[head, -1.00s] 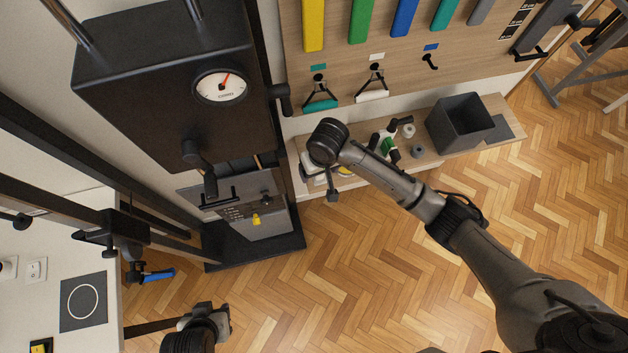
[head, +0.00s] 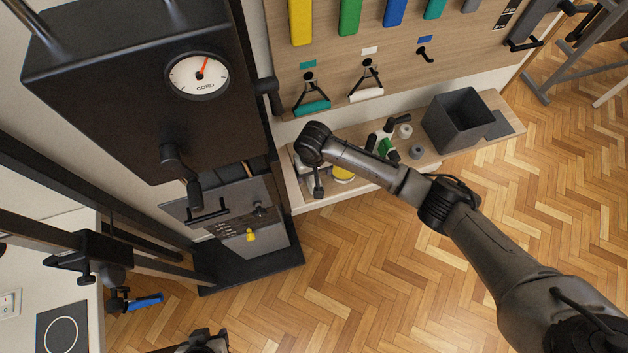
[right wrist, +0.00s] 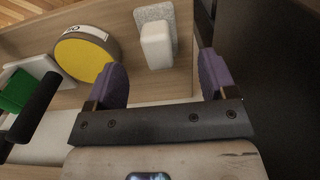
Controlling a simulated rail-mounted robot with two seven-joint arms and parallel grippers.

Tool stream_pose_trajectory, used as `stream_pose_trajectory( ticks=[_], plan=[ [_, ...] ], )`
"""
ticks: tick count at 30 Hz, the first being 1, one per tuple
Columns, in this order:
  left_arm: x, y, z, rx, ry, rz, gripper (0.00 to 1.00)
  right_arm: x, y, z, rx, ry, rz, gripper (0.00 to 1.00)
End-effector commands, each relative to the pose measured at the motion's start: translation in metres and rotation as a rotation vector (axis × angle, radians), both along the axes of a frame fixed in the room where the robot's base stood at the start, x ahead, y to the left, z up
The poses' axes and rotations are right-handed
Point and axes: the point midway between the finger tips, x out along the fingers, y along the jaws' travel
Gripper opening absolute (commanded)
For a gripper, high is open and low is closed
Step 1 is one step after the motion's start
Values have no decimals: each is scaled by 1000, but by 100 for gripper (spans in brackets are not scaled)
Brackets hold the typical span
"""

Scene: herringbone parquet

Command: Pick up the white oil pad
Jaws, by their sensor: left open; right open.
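A small white block (right wrist: 156,45), which looks like the white oil pad, stands against a speckled grey piece on the wooden shelf in the right wrist view. My right gripper (right wrist: 163,80) is open, its two purple fingertips apart. The white block shows beyond the gap between them, not gripped. In the head view my right gripper's wrist (head: 314,142) is over the left end of the shelf and largely hides the block. My left gripper (head: 205,342) is cut off by the bottom edge, away from the shelf.
A yellow-topped round tin (right wrist: 84,55) lies left of the block. A green and white item (head: 386,147), small grey rolls and a dark bin (head: 458,120) stand further right on the shelf. A black press with a gauge (head: 198,76) stands close on the left. White and teal tools hang above.

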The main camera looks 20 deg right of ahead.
Motion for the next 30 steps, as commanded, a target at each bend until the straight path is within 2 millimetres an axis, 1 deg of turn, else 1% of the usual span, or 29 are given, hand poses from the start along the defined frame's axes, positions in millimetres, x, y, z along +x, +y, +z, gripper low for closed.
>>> stream_pose_trajectory(
  ticks=[5, 9, 15, 19, 25, 26, 30],
  plan=[
    [0, 0, -4, 0, 0, -1, 43, -1, 0, -10, -1, 1, 0, 78],
    [0, 1, -10, 3, 1, -3, 43, -1, -2, -30, -2, 1, 0, 78],
    [0, 3, -16, 10, 1, -7, 43, -1, -2, -50, -1, 0, 0, 78],
    [0, 4, -16, 14, 1, -9, 43, -1, -2, -54, -1, -1, 1, 78],
    [0, 4, -16, 14, 1, -10, 43, -1, -2, -54, -1, -1, 1, 78],
    [0, 4, -16, 14, 1, -9, 43, -1, -2, -54, -1, -1, 1, 77],
    [0, 3, -16, 11, 1, -8, 43, -1, -2, -54, -1, -1, 1, 63]
  ],
)
